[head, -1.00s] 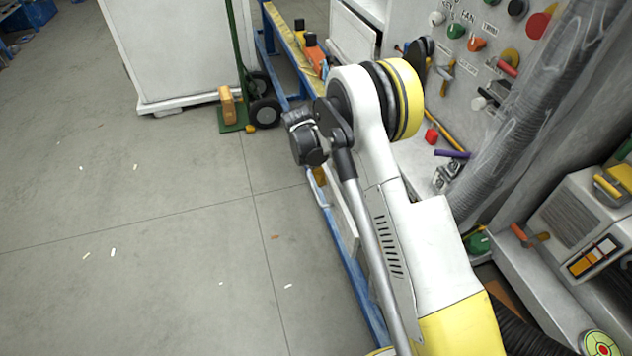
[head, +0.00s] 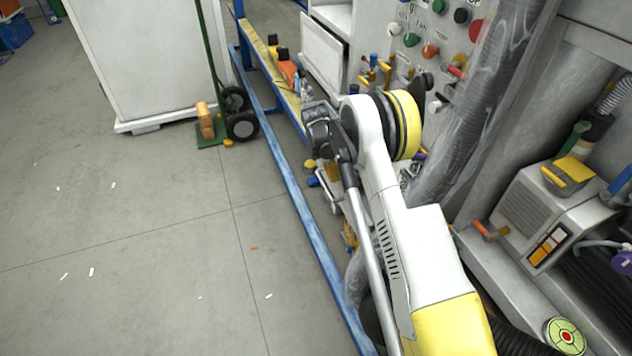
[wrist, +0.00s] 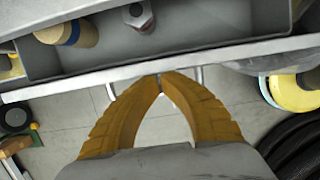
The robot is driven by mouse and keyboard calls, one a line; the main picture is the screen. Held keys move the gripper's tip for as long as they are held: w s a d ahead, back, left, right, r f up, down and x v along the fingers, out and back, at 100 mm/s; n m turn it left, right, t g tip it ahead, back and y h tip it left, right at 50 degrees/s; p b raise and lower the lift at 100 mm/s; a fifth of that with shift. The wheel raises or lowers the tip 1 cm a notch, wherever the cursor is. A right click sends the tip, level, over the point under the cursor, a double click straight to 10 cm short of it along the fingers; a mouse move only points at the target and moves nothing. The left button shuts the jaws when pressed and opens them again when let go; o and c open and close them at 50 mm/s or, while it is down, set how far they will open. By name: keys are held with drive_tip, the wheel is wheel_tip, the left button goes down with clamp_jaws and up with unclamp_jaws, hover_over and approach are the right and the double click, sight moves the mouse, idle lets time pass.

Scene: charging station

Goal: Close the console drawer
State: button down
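The console drawer (wrist: 230,49) shows in the wrist view with its grey inside and contents visible, so it is at least partly open. My gripper (wrist: 161,78) is at the outer side of its pale front edge. The two yellow fingers meet at their tips, with nothing seen between them. Pale bits of what looks like a handle (wrist: 198,78) show on both sides of the fingers; contact cannot be told. In the drawer lie a metal hex nut (wrist: 139,16) and a tan cylinder with a blue part (wrist: 77,34). In the head view my arm hides the drawer and gripper.
A control panel (head: 432,50) with coloured knobs stands behind my arm. A grey machine (head: 530,205) is at the right. A blue rail (head: 300,205) runs along the floor left of my arm. A white cabinet (head: 140,65) and green hand truck (head: 212,60) stand farther back. Left floor is mostly clear.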

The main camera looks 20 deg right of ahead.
drive_tip(key=d, duration=0.6)
drive_tip(key=shift+w+d, duration=0.15)
drive_tip(key=shift+w, duration=0.15)
